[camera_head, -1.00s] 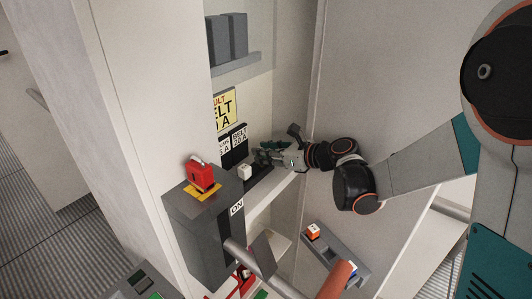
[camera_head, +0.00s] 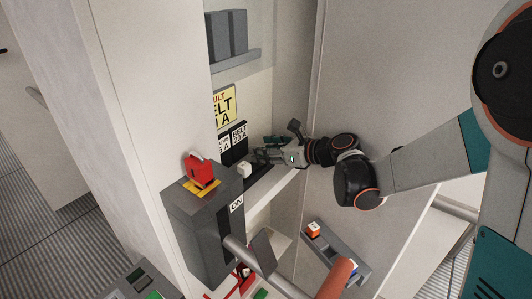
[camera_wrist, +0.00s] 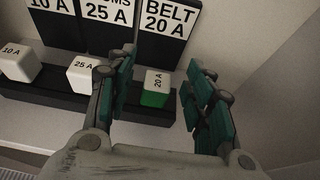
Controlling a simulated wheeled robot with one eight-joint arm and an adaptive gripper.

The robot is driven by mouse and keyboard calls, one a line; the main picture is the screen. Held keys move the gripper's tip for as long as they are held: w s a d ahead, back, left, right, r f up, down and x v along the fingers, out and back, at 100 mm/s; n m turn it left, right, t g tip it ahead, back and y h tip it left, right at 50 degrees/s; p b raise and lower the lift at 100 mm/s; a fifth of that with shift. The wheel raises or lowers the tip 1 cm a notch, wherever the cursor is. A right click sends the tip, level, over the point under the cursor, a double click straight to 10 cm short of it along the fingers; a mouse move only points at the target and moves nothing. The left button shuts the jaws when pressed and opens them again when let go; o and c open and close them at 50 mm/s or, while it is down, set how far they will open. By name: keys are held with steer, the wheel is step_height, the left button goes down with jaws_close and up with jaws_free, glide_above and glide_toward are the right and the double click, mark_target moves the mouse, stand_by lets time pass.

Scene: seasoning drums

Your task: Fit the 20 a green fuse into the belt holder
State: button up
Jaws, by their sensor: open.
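The 20 A fuse (camera_wrist: 155,90), green with a white top, stands in the black fuse holder strip (camera_wrist: 45,93), below the BELT 20 A label (camera_wrist: 168,20). It looks upright in the belt position; how deep it sits cannot be told. My gripper (camera_wrist: 160,85) is open, with one finger on each side of the fuse and visible gaps to it. In the head view, my gripper (camera_head: 262,155) is at the holder inside the cabinet, and its fingers hide the green fuse.
White 25 A (camera_wrist: 83,70) and 10 A (camera_wrist: 18,63) fuses stand to the left on the strip. A red padlock (camera_head: 200,170) sits on the grey switch box (camera_head: 195,225), in front of the holder. A grey tray (camera_head: 330,253) with an orange fuse (camera_head: 313,230) is below right.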

step_height(320, 180, up, 9)
stand_by(0.3)
steer(key=shift+f, duration=0.15)
